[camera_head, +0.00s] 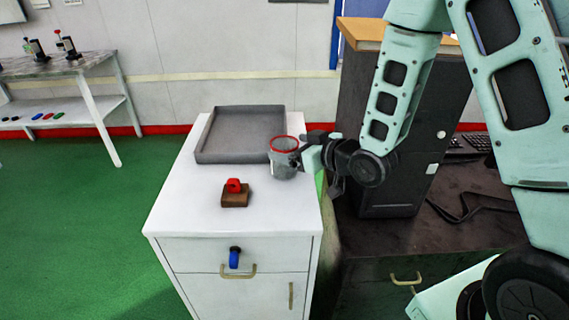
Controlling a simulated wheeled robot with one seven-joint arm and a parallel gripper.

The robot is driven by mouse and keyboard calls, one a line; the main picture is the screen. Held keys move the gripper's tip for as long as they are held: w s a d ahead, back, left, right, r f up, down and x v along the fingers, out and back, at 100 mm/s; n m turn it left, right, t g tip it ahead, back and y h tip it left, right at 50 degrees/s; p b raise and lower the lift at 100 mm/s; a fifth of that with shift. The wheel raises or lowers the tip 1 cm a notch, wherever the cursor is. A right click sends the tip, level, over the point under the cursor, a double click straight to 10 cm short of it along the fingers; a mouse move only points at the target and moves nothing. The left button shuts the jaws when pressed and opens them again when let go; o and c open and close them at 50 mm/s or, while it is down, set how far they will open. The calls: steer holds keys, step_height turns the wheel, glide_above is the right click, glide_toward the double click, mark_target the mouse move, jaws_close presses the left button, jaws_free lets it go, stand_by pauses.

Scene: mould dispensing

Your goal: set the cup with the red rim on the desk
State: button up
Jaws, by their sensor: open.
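The cup with the red rim (283,160) is grey and stands upright on the white cabinet top, at the right front corner of the grey tray. My gripper (307,160) is at the cup's right side, reaching in from the right, with its jaws open. Its fingertips are close to the cup or partly behind it, and I cannot tell whether they touch it. The dark desk (450,232) is to the right of the cabinet, under my arm.
The grey tray (204,150) is empty. A brown block with a red part (235,194) sits on the white cabinet (185,212). A dark computer tower (392,187), a cable (460,212) and a keyboard (478,141) are on the desk. The desk's front middle looks clear.

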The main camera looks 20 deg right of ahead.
mark_target(276, 142)
steer(key=x, duration=0.5)
steer(key=shift+w+r+p, duration=0.1)
steer(key=shift+w+p, duration=0.05)
steer(key=shift+p, duration=0.15)
steer(key=c, duration=1.3)
